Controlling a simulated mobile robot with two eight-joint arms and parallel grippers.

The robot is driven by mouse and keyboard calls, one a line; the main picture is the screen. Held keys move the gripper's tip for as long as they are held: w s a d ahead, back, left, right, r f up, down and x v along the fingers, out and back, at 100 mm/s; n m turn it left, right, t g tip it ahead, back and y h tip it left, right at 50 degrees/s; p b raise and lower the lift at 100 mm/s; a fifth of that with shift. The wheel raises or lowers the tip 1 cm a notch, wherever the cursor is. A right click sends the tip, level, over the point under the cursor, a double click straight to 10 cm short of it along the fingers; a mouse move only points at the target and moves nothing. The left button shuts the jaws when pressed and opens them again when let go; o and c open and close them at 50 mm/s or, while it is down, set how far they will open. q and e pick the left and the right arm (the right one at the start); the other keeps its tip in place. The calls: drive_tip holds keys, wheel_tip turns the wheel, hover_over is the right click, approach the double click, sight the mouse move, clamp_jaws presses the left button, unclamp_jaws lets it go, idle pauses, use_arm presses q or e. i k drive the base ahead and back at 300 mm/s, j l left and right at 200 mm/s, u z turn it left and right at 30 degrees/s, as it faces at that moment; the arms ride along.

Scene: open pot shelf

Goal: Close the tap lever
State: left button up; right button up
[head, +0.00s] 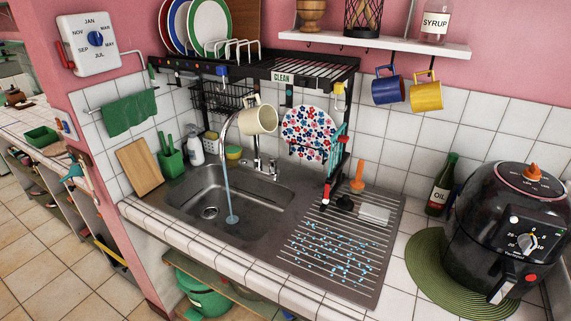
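The metal tap (257,163) stands at the back right of the sink (252,202). Its thin curved spout (228,122) arches over the basin, and a blue stream of water (228,185) runs down from it. A small lever (272,168) seems to be at the tap's base; its exact position is too small to tell. Neither of my grippers is in view.
A black dish rack (270,68) spans above the sink, with a flowered plate (309,134) right of the tap. A soap bottle (195,148) and yellow sponge (233,153) stand behind the sink. The wet drainboard (325,250) is mostly clear; an air fryer (510,230) stands right.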

sight(272, 159)
drive_tip(key=i+j+z, duration=0.1)
drive_tip(key=z, duration=0.25)
drive_tip(key=i+j+z, duration=0.15)
drive_tip(key=z, duration=0.25)
drive_tip(key=i+j+z, duration=0.4)
drive_tip(key=k+j, duration=0.05)
drive_tip(key=k, duration=0.05)
